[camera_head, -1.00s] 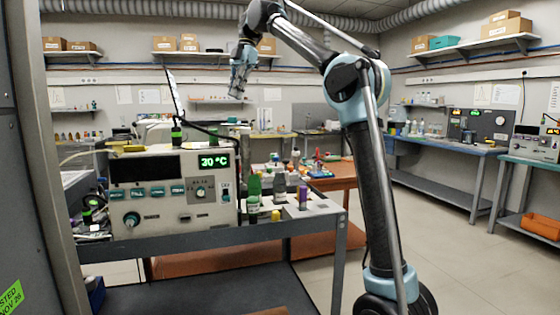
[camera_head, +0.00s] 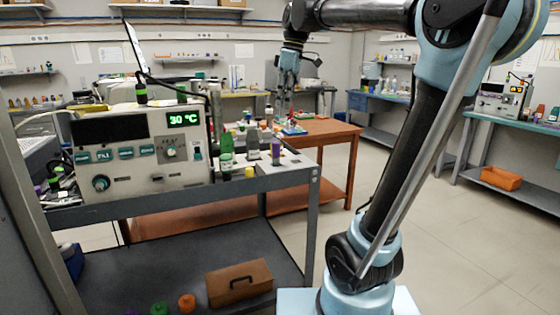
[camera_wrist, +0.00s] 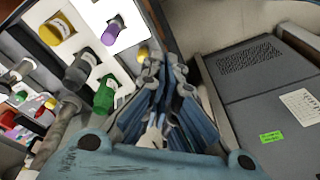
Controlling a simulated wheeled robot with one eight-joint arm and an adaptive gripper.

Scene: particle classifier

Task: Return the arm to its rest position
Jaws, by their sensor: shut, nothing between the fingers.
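My gripper (camera_head: 286,88) hangs down from my raised arm right of the middle in the head view. It is at the end of a nearly level upper link. In the wrist view, its blue-grey fingers (camera_wrist: 164,70) are together with nothing between them. The bench with the device and bottles is left of it in the head view. The gripper appears clear of the bottles, though its exact distance from them is hard to judge.
A control device (camera_head: 140,152) reading 30 °C stands on a grey cart (camera_head: 255,184). Green (camera_head: 226,150) and purple-capped (camera_head: 276,150) bottles stand beside it. An orange bin (camera_head: 501,178) is far right. Floor at right is clear.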

